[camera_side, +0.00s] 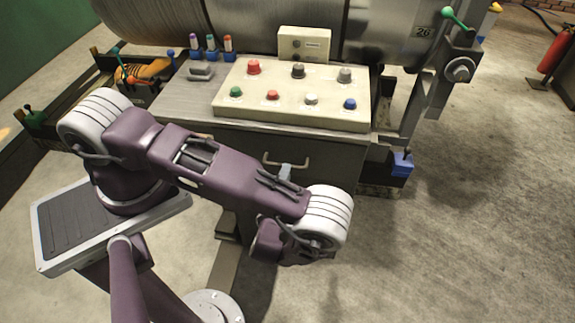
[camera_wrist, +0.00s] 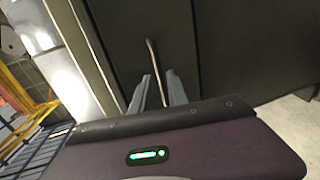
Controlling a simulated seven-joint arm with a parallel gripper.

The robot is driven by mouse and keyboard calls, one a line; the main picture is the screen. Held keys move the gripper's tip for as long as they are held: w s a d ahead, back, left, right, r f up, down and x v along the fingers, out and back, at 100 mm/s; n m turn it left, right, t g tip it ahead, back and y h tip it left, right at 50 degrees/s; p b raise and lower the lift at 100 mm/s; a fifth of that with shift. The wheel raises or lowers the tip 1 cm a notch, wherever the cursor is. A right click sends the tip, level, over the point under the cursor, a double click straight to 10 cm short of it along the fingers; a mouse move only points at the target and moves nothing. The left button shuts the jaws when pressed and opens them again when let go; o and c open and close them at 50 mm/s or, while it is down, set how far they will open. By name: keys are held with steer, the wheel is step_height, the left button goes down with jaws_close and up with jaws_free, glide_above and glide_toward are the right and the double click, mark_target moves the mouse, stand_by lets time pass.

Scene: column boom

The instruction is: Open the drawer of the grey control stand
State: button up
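The grey control stand (camera_side: 187,103) stands in the middle of the side view, with its drawer front (camera_side: 335,160) below the button panel. The drawer looks shut, flush with the stand. A pale bar handle (camera_side: 299,161) is on the drawer front; it also shows in the wrist view (camera_wrist: 153,58) as a thin bar. My gripper (camera_side: 286,171) is at the handle, partly hidden behind my arm in the side view. In the wrist view its two fingers (camera_wrist: 160,88) are apart, with the handle bar between them in the picture. I cannot tell whether they touch it.
A cream button panel (camera_side: 290,97) with several coloured knobs sits on top of the stand. A large metal cylinder (camera_side: 240,25) lies behind it. A blue block (camera_side: 402,164) is at the stand's right.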

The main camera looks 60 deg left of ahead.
steer(key=x, duration=0.4)
steer(key=shift+w+a, duration=0.15)
steer(key=shift+a, duration=0.1)
jaws_close()
stand_by(1.1)
